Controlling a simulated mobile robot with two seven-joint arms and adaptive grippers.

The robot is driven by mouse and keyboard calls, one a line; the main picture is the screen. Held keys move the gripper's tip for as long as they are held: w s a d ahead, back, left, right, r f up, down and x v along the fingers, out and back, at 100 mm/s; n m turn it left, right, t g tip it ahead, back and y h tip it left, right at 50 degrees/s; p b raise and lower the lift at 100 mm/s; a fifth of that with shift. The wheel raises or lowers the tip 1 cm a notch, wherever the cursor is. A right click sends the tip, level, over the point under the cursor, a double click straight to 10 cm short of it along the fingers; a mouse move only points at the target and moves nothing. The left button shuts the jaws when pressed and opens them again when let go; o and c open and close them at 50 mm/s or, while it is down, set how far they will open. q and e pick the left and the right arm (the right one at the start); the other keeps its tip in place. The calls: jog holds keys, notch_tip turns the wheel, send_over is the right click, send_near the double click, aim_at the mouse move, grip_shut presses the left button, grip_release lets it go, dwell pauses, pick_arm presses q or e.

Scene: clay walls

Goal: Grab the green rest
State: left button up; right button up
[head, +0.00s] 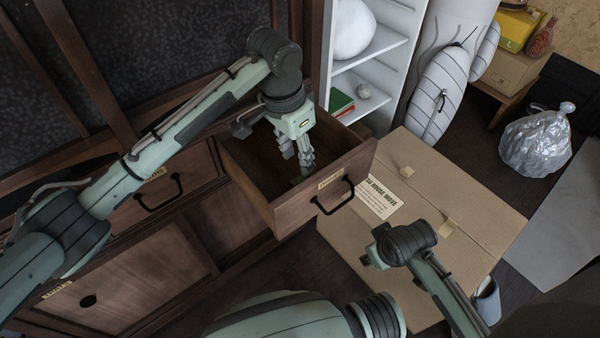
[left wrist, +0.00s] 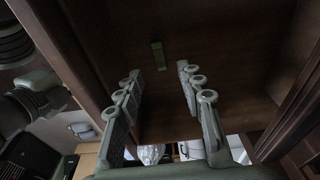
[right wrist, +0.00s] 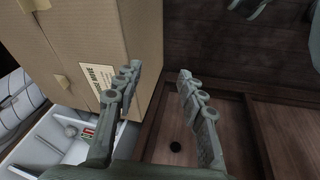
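The green rest (left wrist: 158,55) is a small, narrow green piece lying on the floor of the open drawer (head: 257,195). In the head view only a bit of green (head: 297,181) shows below my left fingers. My left gripper (head: 306,163) reaches down into the drawer from above. In the left wrist view its fingers (left wrist: 159,71) are spread and empty, with the rest lying beyond the gap between their tips, apart from them. My right gripper (right wrist: 157,73) is open and empty, away from the drawer's inside; its fingers are not clear in the head view.
A large cardboard box (head: 455,205) stands right of the drawer. Drawer walls surround my left fingers. White shelves (head: 372,45) stand behind, holding a green and red item (head: 341,102). A silver bag (head: 537,140) sits on the floor at far right.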

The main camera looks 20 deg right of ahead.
aim_at(300, 178)
pick_arm(q)
jog(key=f, duration=0.6)
jog(key=shift+d+f, duration=0.1)
jog(key=shift+d, duration=0.2)
jog(key=shift+c, duration=0.6)
jog(key=shift+w, duration=0.1)
grip_shut()
